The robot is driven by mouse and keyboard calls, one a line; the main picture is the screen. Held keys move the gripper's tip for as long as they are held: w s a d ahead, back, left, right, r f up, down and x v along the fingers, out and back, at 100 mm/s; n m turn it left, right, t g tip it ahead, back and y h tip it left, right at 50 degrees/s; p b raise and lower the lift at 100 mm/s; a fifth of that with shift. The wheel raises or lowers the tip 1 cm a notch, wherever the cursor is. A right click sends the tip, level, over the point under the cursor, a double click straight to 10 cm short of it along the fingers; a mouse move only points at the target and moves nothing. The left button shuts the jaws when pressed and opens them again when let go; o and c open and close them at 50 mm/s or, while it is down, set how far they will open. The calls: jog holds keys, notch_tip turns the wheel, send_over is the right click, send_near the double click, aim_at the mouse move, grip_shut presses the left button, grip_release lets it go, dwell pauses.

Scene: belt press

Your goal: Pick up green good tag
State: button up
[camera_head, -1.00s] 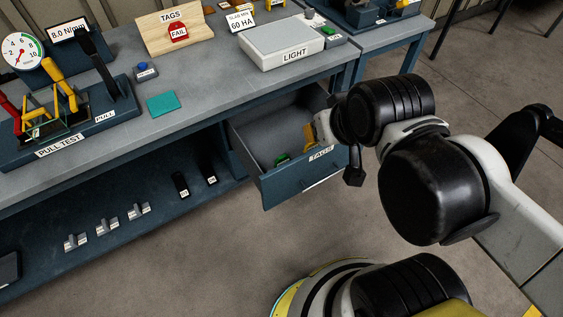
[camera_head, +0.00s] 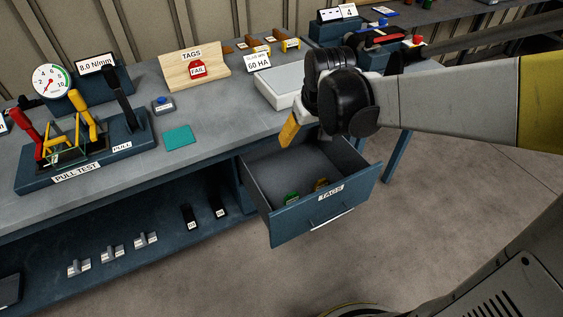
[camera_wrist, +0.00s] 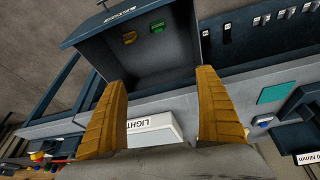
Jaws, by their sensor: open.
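The green tag (camera_head: 291,198) lies flat in the open drawer (camera_head: 325,211) labelled TAGS, near its front left in the head view. A yellow tag (camera_head: 321,184) lies to its right in the same drawer. My gripper (camera_head: 288,130) is above the back of the drawer, apart from both tags. The wrist view shows my gripper (camera_wrist: 165,95) with its two yellow fingers wide apart and nothing between them. There, the green tag (camera_wrist: 157,27) and the yellow tag (camera_wrist: 129,38) show beyond the fingertips.
The bench top (camera_head: 220,113) overhangs the drawer's back. The white LIGHT box (camera_head: 277,85) stands on it, close to my gripper. A red FAIL tag (camera_head: 198,69) hangs on the wooden TAGS board (camera_head: 178,74). A pull tester (camera_head: 85,160) stands at left.

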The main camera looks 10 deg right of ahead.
jog(key=g, duration=0.1)
send_over(291, 199)
jog(key=s, duration=0.1)
notch_tip(291, 199, down, 10)
jog(key=f+g, duration=0.1)
jog(key=f, duration=0.8)
jog(key=w+f+n+g, duration=0.1)
jog(key=f, duration=0.8)
jog(key=w+f+g, duration=0.1)
jog(key=f, duration=0.9)
jog(key=shift+w+d+n, duration=0.15)
jog(key=shift+w+n, duration=0.05)
jog(key=shift+n, duration=0.2)
jog(key=f+b, duration=0.1)
jog(key=f, duration=0.1)
jog(key=f+b, duration=0.2)
jog(key=f, duration=0.1)
jog(key=shift+s+d+f, duration=0.1)
jog(key=shift+s+f, duration=0.15)
jog(key=shift+f, duration=0.1)
jog(key=shift+r, duration=0.1)
jog(key=c, duration=1.3)
